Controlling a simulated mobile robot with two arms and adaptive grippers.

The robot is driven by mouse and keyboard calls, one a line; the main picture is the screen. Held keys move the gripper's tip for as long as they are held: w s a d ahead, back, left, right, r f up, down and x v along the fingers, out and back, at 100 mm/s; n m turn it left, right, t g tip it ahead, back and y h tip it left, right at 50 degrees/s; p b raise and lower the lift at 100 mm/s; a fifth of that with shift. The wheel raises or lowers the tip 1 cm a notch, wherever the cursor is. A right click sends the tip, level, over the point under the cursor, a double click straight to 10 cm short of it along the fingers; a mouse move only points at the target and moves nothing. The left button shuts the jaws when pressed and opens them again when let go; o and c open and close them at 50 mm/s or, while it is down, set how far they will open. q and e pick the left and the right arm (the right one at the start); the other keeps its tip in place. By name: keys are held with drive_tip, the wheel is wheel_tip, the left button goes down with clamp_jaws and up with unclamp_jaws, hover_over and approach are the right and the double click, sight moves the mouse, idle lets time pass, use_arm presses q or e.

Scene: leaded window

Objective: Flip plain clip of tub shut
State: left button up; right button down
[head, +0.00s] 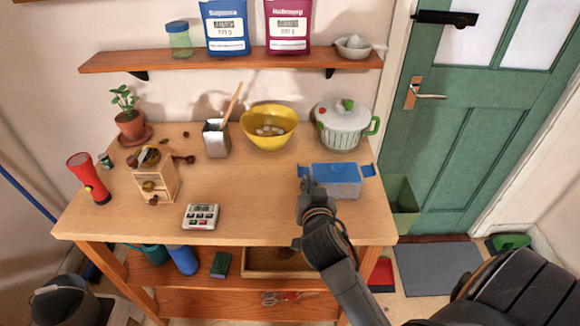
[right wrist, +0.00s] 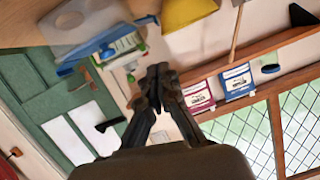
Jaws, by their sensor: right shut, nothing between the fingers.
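The tub (head: 343,190) is a translucent box with a blue lid (head: 335,172), on the right part of the table. A blue clip sticks out at each side, a left clip (head: 304,171) and a right clip (head: 369,170); both look swung outward. I cannot tell which one is plain. My right gripper (head: 307,184) is shut and empty, at the tub's left end just in front of the left clip; contact cannot be told. In the right wrist view the tub (right wrist: 72,22) is at the upper left, beyond the shut fingertips (right wrist: 158,72). My left gripper is out of view.
A white pot (head: 341,130) with green handles and a yellow bowl (head: 268,130) stand behind the tub. A timer (head: 201,216), a wooden grinder (head: 156,182) and a red torch (head: 88,178) are further left. The table between timer and tub is clear.

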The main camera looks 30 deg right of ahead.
drive_tip(key=shift+r, duration=0.9)
drive_tip(key=shift+w, duration=0.1)
drive_tip(key=p, duration=0.3)
hover_over(301, 170)
drive_tip(key=s+a, duration=0.1)
drive_tip(key=s, duration=0.2)
wheel_tip(301, 170, down, 2)
drive_tip(key=shift+w+f, duration=0.15)
drive_tip(key=shift+f, duration=0.05)
drive_tip(key=shift+a+f+p, duration=0.15)
drive_tip(key=shift+a+f, duration=0.1)
drive_tip(key=shift+f, duration=0.8)
drive_tip(key=shift+a+f+p, duration=0.15)
drive_tip(key=shift+a+f, duration=0.1)
drive_tip(key=shift+f, duration=0.8)
